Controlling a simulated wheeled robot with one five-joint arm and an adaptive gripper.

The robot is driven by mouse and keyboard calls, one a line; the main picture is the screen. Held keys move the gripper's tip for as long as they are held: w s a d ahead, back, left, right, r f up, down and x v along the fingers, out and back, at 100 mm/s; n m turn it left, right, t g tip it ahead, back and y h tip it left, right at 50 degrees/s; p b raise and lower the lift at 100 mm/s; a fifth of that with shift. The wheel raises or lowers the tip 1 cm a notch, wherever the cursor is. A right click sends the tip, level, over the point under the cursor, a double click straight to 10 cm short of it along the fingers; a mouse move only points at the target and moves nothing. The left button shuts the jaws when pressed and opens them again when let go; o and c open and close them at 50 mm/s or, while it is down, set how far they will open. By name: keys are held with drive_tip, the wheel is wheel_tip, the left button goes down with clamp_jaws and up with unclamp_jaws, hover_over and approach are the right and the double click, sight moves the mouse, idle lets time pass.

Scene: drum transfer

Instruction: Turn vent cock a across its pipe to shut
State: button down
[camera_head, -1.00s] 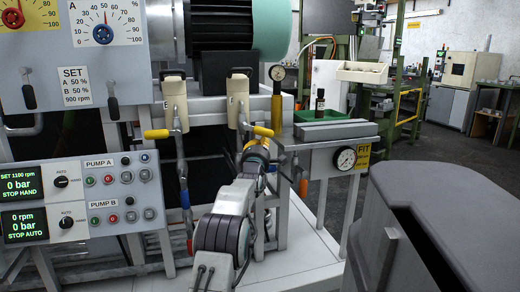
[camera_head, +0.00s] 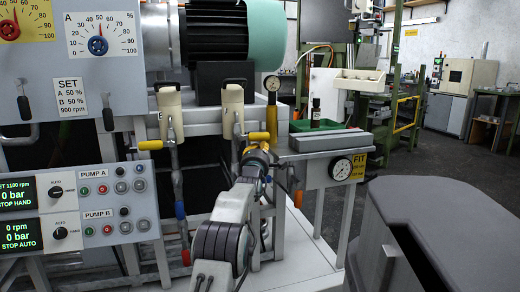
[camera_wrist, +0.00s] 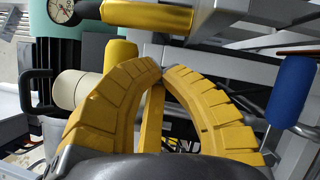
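Two cocks with yellow lever handles stand below cream-coloured bodies in the head view. The left yellow handle (camera_head: 150,145) points left and the right yellow handle (camera_head: 259,136) points right; I cannot read which is vent cock a. My gripper (camera_head: 256,151) is just below the right handle. In the wrist view its yellow fingers (camera_wrist: 160,73) curve together and their tips appear to meet, with nothing clearly held. A yellow handle end (camera_wrist: 120,53) shows beyond the left finger, beside a cream body (camera_wrist: 75,90). The finger hides the rest of that cock.
A yellow cylinder with a gauge (camera_head: 275,105) stands close to the right handle. A grey shelf (camera_head: 325,140) with another gauge (camera_head: 341,168) is to the right. A blue grip (camera_wrist: 291,90) shows at the wrist view's right. The pump panel (camera_head: 85,205) is at left.

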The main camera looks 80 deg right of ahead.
drive_tip(key=shift+a+r, duration=0.1)
drive_tip(key=shift+a, duration=0.05)
drive_tip(key=a+f, duration=0.2)
drive_tip(key=a, duration=0.9)
drive_tip(key=shift+w+a, duration=0.2)
drive_tip(key=shift+a, duration=0.05)
idle(0.4)
drive_tip(key=shift+f, duration=0.1)
drive_tip(key=shift+s, duration=0.1)
